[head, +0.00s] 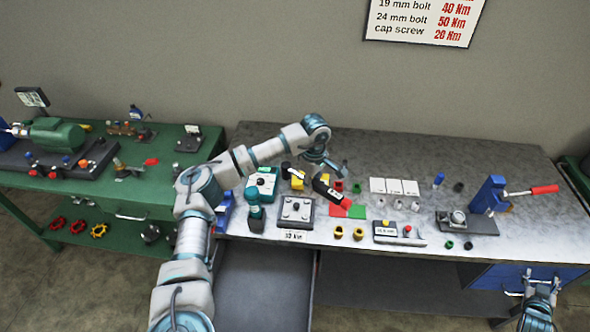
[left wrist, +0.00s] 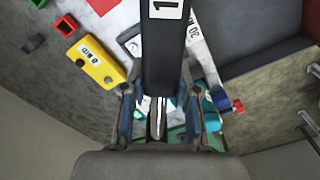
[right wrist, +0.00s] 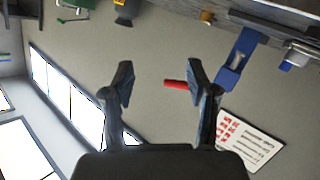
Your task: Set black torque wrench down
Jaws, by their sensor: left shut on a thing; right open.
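The black torque wrench (head: 328,190) is held by my left gripper (head: 318,168) over the middle of the grey workbench (head: 440,160). It slopes down toward a red and green mat (head: 347,208); I cannot tell whether its end touches the bench. In the left wrist view the wrench's black body (left wrist: 163,50), with a white label marked 1, runs between the fingers of my left gripper (left wrist: 158,108). My right gripper (head: 538,292) is at the bench's front right. In the right wrist view it (right wrist: 160,78) is open and empty.
A yellow box (left wrist: 95,65) lies near the wrench. A grey plate fixture (head: 295,212), white cards (head: 394,186) and a blue vise (head: 488,196) stand on the bench. An open drawer (head: 265,285) juts out in front. The back right of the bench is clear.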

